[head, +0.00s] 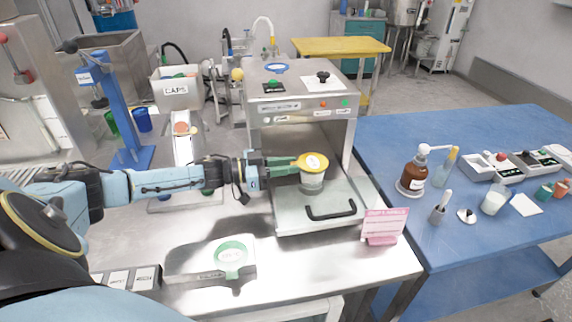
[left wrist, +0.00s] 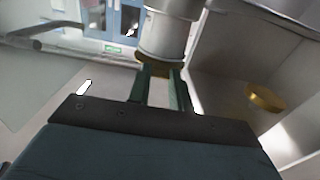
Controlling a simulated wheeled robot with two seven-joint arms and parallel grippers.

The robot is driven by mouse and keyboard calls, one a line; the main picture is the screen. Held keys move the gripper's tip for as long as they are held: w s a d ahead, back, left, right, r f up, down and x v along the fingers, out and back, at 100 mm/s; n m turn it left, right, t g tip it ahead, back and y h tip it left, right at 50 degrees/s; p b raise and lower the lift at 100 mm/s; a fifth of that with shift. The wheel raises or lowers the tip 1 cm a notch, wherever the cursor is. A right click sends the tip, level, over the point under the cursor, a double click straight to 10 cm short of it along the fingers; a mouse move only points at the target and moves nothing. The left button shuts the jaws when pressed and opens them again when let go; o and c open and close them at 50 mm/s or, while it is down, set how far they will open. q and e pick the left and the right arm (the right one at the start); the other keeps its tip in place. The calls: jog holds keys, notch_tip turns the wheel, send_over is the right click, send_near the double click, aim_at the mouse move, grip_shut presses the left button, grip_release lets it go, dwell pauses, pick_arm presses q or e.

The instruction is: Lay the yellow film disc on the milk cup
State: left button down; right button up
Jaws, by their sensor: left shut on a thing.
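My left gripper (head: 285,164) reaches in from the left and is shut on the yellow film disc (head: 313,162) by its left edge. The disc lies about flat over the mouth of the milk cup (head: 312,183) and hides its rim. I cannot tell if it touches the rim. The pale cup stands upright on the pulled-out tray (head: 285,215) of the steel machine (head: 300,95). In the left wrist view the fingers (left wrist: 160,90) meet the disc's golden edge (left wrist: 150,67) against the cup (left wrist: 165,35). My right gripper is not in view.
The machine's upper housing stands just behind the cup. A black tray handle (head: 331,210) and a pink sign (head: 382,226) are in front. A green ring (head: 231,253) lies at front left. The blue table (head: 460,150) at right holds a brown bottle (head: 413,172) and small containers.

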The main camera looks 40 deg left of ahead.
pick_arm(q)
jog(key=shift+f, duration=0.45)
dwell(0.4)
dwell(0.6)
jog(key=c, duration=1.2)
grip_release()
jog(key=shift+o, duration=0.5)
jog(key=o, duration=0.5)
jog(key=shift+c, duration=0.2)
jog(key=shift+s+a, duration=0.1)
jog(key=shift+s, duration=0.05)
jog(key=p+v, duration=0.2)
jog(key=v, duration=0.4)
jog(key=shift+s+a, duration=0.25)
